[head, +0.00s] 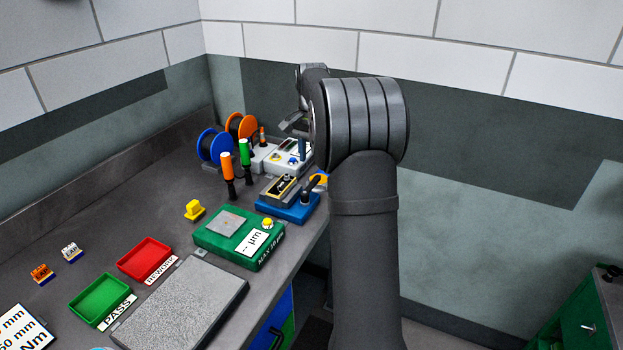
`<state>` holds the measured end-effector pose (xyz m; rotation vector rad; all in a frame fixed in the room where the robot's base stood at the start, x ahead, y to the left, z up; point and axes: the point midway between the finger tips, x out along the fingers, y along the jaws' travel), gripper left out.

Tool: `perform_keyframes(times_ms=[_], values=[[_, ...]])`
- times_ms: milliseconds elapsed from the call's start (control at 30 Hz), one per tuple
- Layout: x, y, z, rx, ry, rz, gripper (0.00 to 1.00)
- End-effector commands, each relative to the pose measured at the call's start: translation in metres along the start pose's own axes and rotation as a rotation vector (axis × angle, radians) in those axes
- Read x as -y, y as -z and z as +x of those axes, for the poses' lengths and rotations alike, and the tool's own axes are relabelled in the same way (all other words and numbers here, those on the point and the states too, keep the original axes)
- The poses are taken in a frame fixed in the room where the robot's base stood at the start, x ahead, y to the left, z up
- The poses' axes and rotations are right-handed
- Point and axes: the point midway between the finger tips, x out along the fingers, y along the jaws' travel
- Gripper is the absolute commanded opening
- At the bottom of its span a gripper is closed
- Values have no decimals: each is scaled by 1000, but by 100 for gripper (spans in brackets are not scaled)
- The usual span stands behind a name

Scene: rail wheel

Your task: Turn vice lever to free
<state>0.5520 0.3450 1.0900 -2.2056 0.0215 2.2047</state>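A small vice with a blue base (300,213) stands near the bench's right edge. A tan and dark part (280,188) sits on top of it. An orange piece (320,181), possibly the vice lever, shows at its right side. My arm partly hides this piece, so its setting cannot be told. My gripper (293,124) is above and behind the vice, near the back of the bench, apart from the orange piece. It is small and partly covered by my wrist, so its opening cannot be told.
Orange and green-handled tools (245,155) stand left of the vice. Blue and orange spools (213,146) and a white-grey device (290,152) are behind. A green gauge box (238,240), a grey plate (180,305), a red tray (145,257) and a green tray (98,300) lie in front.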

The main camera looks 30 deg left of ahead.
Motion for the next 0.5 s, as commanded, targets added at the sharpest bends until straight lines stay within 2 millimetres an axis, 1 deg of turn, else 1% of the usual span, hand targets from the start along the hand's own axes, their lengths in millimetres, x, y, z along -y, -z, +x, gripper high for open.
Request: perform_keyframes(times_ms=[33, 200, 333, 500], values=[[0, 0, 12, 4, -2, 0, 38], [0, 0, 46, 3, -2, 0, 38], [0, 0, 65, 3, -2, -1, 38], [0, 0, 77, 1, -1, -1, 38]])
